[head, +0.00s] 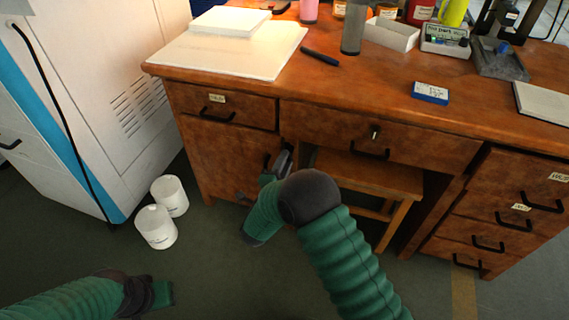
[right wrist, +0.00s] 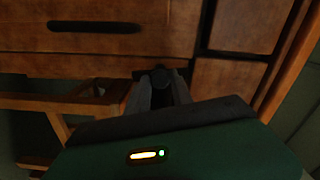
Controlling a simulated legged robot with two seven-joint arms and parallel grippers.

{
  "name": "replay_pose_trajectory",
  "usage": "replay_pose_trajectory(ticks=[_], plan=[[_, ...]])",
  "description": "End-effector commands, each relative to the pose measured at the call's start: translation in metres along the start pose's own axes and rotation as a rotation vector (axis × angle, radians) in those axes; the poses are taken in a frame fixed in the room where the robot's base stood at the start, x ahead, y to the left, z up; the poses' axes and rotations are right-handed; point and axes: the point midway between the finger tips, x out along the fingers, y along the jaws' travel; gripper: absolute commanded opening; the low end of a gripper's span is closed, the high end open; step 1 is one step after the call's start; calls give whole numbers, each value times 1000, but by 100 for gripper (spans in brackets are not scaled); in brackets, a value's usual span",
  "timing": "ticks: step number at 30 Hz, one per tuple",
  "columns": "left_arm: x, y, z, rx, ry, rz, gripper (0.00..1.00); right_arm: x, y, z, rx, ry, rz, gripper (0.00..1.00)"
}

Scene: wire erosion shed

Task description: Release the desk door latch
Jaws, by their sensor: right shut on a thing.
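The desk door (head: 225,150) is the brown wooden panel under the labelled drawer at the desk's left, and it looks closed. My right gripper (head: 283,160) is at the door's upper right edge. In the right wrist view my right gripper (right wrist: 158,92) is shut on a small dark piece (right wrist: 160,76) at the desk front, which appears to be the door latch. The fingers and the gripper body hide much of it, so I cannot tell its exact position.
A wooden stool (head: 368,178) stands in the knee space right of the door. Two white canisters (head: 157,227) stand on the floor left of the desk, beside a white machine (head: 110,80). The green floor before the door is otherwise clear.

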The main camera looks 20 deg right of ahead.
Motion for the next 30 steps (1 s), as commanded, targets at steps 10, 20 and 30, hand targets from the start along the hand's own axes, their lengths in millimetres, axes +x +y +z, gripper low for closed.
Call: replay_pose_trajectory(ticks=[10, 20, 30], plan=[[4, 0, 1, 0, 0, 0, 36, -1, 5, 0, 127, -1, 9, 0], [4, 0, 1, 0, 0, 0, 36, -2, 6, 0, 146, -1, 11, 0], [4, 0, 1, 0, 0, 0, 36, -1, 5, 0, 145, -1, 9, 46]])
